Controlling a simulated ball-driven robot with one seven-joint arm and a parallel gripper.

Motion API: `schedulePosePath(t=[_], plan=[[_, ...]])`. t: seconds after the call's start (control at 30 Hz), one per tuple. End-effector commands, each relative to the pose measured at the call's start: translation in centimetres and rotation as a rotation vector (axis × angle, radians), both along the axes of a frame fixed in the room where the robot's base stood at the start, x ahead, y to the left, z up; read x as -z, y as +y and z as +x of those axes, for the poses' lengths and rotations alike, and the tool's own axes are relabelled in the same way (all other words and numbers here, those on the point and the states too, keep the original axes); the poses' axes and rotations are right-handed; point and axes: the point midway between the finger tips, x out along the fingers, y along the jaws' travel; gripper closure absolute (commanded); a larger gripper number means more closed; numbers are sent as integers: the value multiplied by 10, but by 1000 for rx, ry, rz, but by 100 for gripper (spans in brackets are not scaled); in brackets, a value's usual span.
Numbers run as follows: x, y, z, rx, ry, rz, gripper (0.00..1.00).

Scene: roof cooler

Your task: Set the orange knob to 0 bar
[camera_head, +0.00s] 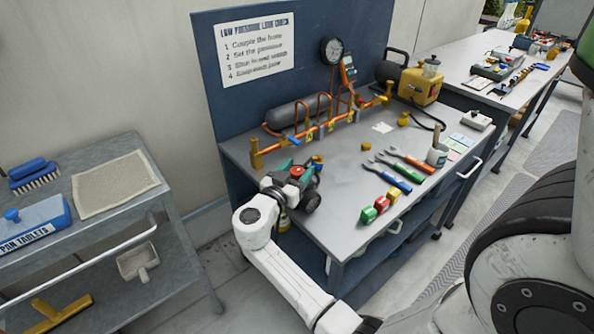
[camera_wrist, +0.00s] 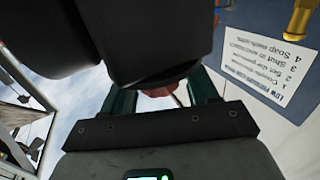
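My gripper (camera_head: 290,178) is over the near left corner of the workbench (camera_head: 345,240), with dark and teal parts. A red-orange piece (camera_head: 296,171) shows among them. In the wrist view a reddish piece (camera_wrist: 158,91) shows between two teal uprights, mostly behind large black parts. I cannot tell whether it is held. A small orange part (camera_head: 318,159) lies just beyond the gripper, near the copper pipework (camera_head: 330,124); I cannot tell which of these is the orange knob. A round dial gauge (camera_head: 332,50) stands over the pipework; its reading is too small to tell.
A grey cylinder (camera_head: 298,113) and yellow unit (camera_head: 421,86) stand behind. An instruction sign (camera_head: 258,48) is on the blue panel. A grey cart (camera_head: 98,215) stands at the left.

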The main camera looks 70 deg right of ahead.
Motion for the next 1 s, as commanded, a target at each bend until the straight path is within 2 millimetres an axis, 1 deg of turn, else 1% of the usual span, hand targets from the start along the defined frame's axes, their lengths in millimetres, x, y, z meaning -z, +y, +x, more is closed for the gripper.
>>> schedulePosePath(t=[0.03, 0.4, 0.43, 0.77, 1.0], plan=[[0, 0, 0, 0, 0, 0, 47], [0, 0, 0, -1, 0, 0, 82], [0, 0, 0, -1, 0, 0, 84], [3, 1, -1, -55, -1, 0, 84], [6, 2, -1, -212, -3, -1, 84]])
